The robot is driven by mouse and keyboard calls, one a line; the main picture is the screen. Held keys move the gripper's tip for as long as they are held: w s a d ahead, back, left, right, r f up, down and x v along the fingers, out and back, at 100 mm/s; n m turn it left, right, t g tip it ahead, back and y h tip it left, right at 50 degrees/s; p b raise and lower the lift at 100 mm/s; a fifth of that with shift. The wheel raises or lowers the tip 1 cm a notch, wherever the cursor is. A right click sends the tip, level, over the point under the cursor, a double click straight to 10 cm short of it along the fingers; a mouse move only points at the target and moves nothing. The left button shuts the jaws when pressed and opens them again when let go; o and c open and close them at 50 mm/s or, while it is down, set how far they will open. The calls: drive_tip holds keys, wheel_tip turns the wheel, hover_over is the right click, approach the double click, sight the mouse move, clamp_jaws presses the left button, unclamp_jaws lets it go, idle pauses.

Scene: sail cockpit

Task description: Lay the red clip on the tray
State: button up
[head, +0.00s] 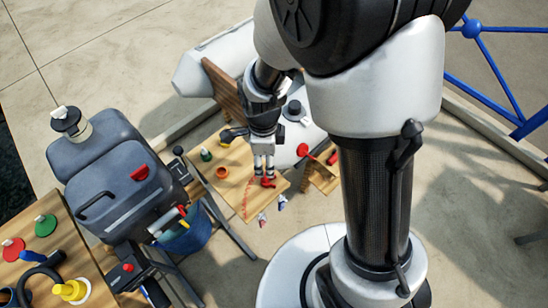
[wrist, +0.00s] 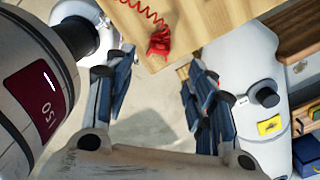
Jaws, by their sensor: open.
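The red clip (head: 267,182) lies at the near edge of a wooden tabletop (head: 232,168). In the wrist view the red clip (wrist: 159,42) has a coiled red cord running off to the upper left. My gripper (head: 264,172) points down just above the clip in the head view. In the wrist view my gripper (wrist: 158,70) is open, its fingers wide apart, with nothing between them. The clip shows just beyond the fingertips. I cannot make out for certain which surface is the tray.
An orange cup (head: 221,172) and a green bottle (head: 206,155) stand on the tabletop. A grey outboard motor (head: 110,185) and a blue bucket (head: 185,235) stand at left. A slatted wooden piece (head: 322,180) lies to the right. A white inflatable tube (head: 205,65) lies behind.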

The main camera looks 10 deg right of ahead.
drive_tip(key=s+d+r+n+t, duration=0.1)
drive_tip(key=s+d+r+n, duration=0.15)
drive_tip(key=r+n, duration=0.4)
drive_tip(key=s+d+r+n+t, duration=0.1)
drive_tip(key=d+r+n, duration=0.2)
drive_tip(key=r, duration=0.6)
drive_tip(key=s+d+r+n+t, duration=0.2)
drive_tip(key=s+d+r+n, duration=0.2)
drive_tip(key=s+r+n, duration=0.4)
drive_tip(key=shift+s+n+t, duration=0.3)
drive_tip(key=shift+s+n, duration=0.65)
drive_tip(key=shift+n, duration=0.4)
drive_tip(key=shift+d, duration=0.1)
